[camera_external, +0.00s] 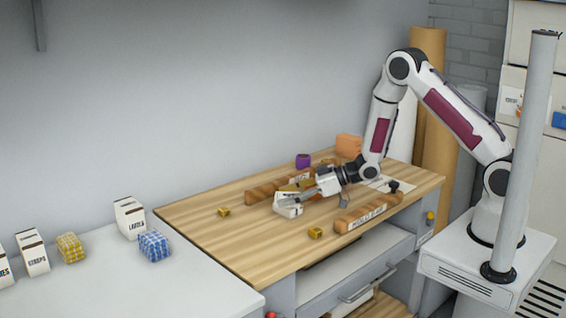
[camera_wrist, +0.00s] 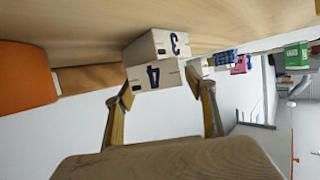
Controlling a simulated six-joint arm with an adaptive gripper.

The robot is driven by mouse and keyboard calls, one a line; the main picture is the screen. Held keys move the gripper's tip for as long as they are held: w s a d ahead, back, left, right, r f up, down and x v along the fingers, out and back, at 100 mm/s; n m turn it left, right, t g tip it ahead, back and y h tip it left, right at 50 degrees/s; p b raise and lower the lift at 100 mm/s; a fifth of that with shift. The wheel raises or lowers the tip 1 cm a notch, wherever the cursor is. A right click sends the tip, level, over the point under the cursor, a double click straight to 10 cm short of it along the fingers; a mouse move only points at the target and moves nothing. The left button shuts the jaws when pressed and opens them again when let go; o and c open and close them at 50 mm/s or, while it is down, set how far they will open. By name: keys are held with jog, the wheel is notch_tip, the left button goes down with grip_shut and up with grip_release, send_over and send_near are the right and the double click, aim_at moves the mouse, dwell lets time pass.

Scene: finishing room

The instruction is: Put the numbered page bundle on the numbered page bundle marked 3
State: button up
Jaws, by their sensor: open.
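Two pale page bundles show in the wrist view, which looks upside down. The bundle marked 3 (camera_wrist: 152,46) is nearer the wooden table. The bundle marked 4 (camera_wrist: 155,76) sits against it on the side away from the table, so it appears stacked on top, slightly offset. My gripper (camera_wrist: 158,84) is open, with one fingertip at each side of the bundle marked 4; I cannot tell whether they touch it. In the external view my gripper (camera_external: 300,195) is low over the table at the white bundles (camera_external: 289,210), partly hiding them.
The wooden table (camera_external: 215,240) carries two brown rolls, the front one (camera_external: 366,217) with a label, small yellow blocks (camera_external: 315,233), a purple cup (camera_external: 303,161) and an orange block (camera_external: 348,146). The white counter (camera_external: 150,290) at left holds labelled boxes. The table's left part is mostly clear.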

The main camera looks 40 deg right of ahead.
jog(key=v, duration=1.1)
jog(key=shift+s+d, duration=0.25)
jog(key=shift+s, duration=0.05)
jog(key=shift+w+d+r, duration=0.1)
jog(key=shift+r, duration=0.05)
dwell(0.4)
jog(key=s+d+r+m+h, duration=0.2)
jog(key=d+r+h, duration=0.3)
jog(key=d+r, duration=0.25)
jog(key=s+d+r+m+h, duration=0.3)
jog(key=d+r+h, duration=0.1)
jog(key=d+r, duration=0.35)
jog(key=s+a+r+m+g, duration=0.1)
jog(key=s+r+m+g, duration=0.1)
jog(key=s, duration=1)
jog(key=s+r+m+g, duration=0.1)
jog(key=s+r+m, duration=0.1)
jog(key=s, duration=1.1)
jog(key=shift+a+r+g, duration=0.35)
jog(key=shift+r+g, duration=0.05)
jog(key=shift+r, duration=0.4)
